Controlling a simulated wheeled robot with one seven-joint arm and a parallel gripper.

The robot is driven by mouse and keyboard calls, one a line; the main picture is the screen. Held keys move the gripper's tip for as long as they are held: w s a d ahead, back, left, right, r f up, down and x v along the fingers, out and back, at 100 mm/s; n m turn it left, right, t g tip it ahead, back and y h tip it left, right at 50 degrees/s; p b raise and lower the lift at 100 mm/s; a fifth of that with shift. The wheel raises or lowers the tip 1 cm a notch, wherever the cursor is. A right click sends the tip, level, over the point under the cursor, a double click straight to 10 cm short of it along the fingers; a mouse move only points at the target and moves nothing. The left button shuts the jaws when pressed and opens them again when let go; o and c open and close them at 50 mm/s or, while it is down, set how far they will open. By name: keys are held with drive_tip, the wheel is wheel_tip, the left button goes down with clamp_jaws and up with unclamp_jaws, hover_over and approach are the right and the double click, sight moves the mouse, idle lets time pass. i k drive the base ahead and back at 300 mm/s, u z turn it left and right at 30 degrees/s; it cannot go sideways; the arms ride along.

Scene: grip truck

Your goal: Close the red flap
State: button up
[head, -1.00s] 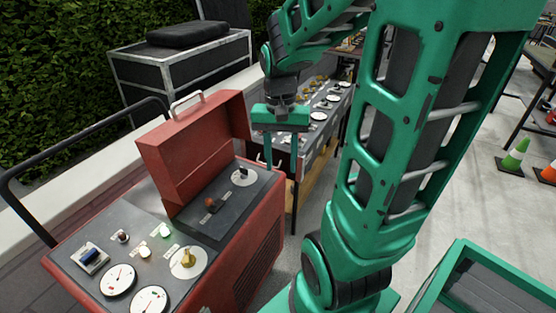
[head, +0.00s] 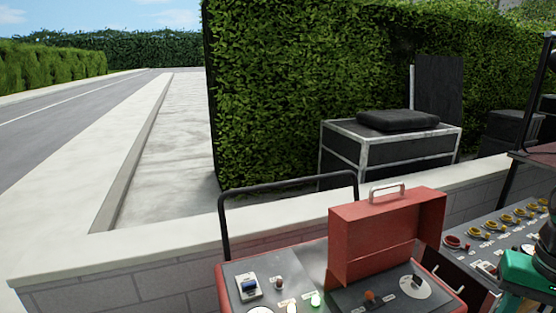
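The red flap (head: 372,238) is a box-shaped lid with a pale handle (head: 387,190) on top. It stands raised at the back of the red control box (head: 312,262), and the dark panel in front of it, with an orange switch (head: 371,297) and a white dial (head: 414,286), is uncovered. My gripper (head: 524,272) shows only in part as a green piece at the lower right edge of the head view. It is to the right of the flap and apart from it. Its fingertips are cut off or hidden, so its opening does not show.
A black tubular rail (head: 288,187) rises behind the red box. A low wall (head: 140,275) runs behind it, with a hedge (head: 285,95) and black case (head: 390,148) beyond. Another panel with yellow and red knobs (head: 492,229) stands to the right, near my gripper.

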sight(359, 228)
drive_tip(key=k, duration=1.3)
drive_tip(key=z, duration=0.2)
drive_tip(key=i, duration=1.7)
drive_tip(key=u, duration=0.5)
